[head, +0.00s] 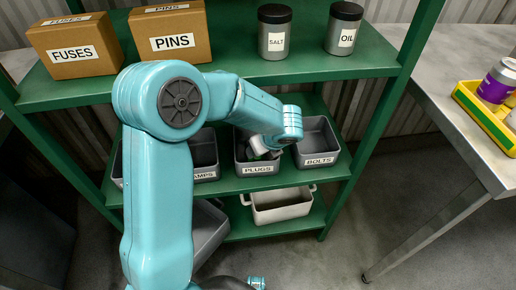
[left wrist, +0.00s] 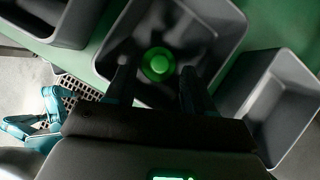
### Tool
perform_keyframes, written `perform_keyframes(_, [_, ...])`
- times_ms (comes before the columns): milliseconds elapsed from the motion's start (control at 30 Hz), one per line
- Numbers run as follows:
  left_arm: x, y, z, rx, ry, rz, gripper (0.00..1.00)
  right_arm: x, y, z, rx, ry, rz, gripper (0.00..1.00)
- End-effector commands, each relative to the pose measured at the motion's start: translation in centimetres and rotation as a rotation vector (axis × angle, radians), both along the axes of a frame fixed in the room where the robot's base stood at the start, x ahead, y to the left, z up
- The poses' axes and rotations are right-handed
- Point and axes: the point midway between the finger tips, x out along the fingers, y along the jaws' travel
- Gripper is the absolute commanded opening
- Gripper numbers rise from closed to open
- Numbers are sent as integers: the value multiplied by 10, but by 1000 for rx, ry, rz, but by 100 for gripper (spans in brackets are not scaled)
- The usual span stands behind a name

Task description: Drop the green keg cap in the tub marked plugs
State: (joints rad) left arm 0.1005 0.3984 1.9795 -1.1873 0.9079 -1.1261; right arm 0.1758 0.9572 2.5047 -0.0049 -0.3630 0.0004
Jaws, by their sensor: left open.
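The green keg cap (left wrist: 158,64) is in the left wrist view, inside the grey tub marked plugs (head: 241,168). That tub (left wrist: 228,27) is also in the left wrist view. My left gripper (head: 262,152) reaches down into the tub from above. In the left wrist view its two dark fingers (left wrist: 154,88) are spread apart, with the cap between and just beyond their tips. No finger visibly touches the cap. In the head view the cap is not clearly visible behind my gripper and the tub wall. My right gripper is not seen.
The bolts tub (head: 319,160) stands right of the plugs tub, and another grey tub (head: 205,173) stands left, partly behind my arm. A pale bin (head: 283,211) is below. Fuses (head: 73,55) and pins (head: 170,43) boxes and salt (head: 274,30) and oil (head: 343,27) canisters stand on the shelf above.

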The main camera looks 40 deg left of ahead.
Motion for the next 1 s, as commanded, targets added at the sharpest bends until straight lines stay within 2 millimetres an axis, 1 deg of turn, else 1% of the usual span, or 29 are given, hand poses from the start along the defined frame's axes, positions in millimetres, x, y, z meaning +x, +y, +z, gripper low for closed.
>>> perform_keyframes(33, [-1, -7, 17, 0, -4, -3, 53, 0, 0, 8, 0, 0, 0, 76])
perform_keyframes(100, [-3, -16, 33, 0, -5, -4, 53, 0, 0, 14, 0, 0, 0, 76])
perform_keyframes(200, [-7, -27, 52, 0, -3, -3, 53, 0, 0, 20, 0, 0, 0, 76])
perform_keyframes(300, [-10, -36, 67, 0, -2, -2, 53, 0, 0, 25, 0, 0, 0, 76])
perform_keyframes(400, [-12, -42, 78, 0, -3, -1, 53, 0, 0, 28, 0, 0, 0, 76])
perform_keyframes(567, [-13, -47, 84, 0, 0, -1, 53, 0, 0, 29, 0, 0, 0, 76])
perform_keyframes(1000, [-14, -47, 84, 0, 0, 0, 53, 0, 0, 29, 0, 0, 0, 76])
